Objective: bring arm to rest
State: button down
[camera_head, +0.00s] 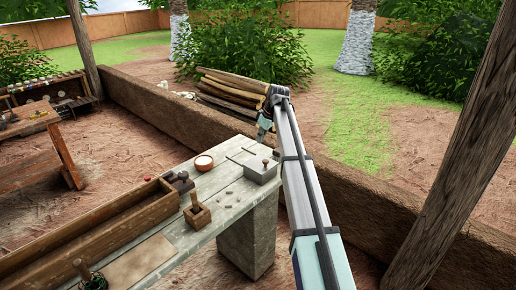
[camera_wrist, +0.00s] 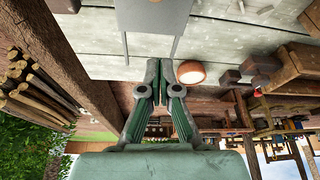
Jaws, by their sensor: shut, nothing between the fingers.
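My arm reaches out from the lower right in the head view. My gripper (camera_head: 264,132) hangs at its far end, small and partly hidden by the arm, above the far end of the grey plank table (camera_head: 215,188). In the wrist view my gripper (camera_wrist: 158,66) has its two green fingers together with nothing between them. The fingertips appear near a small terracotta bowl (camera_wrist: 190,72) and a grey lidded box (camera_wrist: 152,14), apart from both as far as I can tell.
The bowl (camera_head: 204,163) and grey box (camera_head: 261,172) stand on the table with pebbles, a wooden block with a handle (camera_head: 197,214) and a long wooden trough (camera_head: 95,232). A low mud wall (camera_head: 175,107) runs behind, with stacked logs (camera_head: 232,92) beyond. A wooden post (camera_head: 462,150) stands right.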

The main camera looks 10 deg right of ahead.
jog(key=s+a+f+m+g+h+p, duration=0.1)
jog(key=s+a+f+m+g, duration=0.25)
jog(key=s+f, duration=1.9)
jog(key=s+a+f+m+g+h+p, duration=0.1)
jog(key=s+a+f+m+g, duration=0.25)
jog(key=s+f, duration=1.95)
jog(key=s+a+f+m+g+b, duration=0.1)
jog(key=s+f, duration=0.3)
jog(key=s, duration=1)
jog(key=s+f+m+g+b, duration=0.15)
jog(key=s+f, duration=0.25)
jog(key=s, duration=0.9)
notch_tip(320, 180, up, 8)
jog(key=p, duration=0.9)
jog(key=shift+s+r+n+h, duration=0.25)
jog(key=shift+s+n+h, duration=0.05)
jog(key=shift+n+h, duration=0.1)
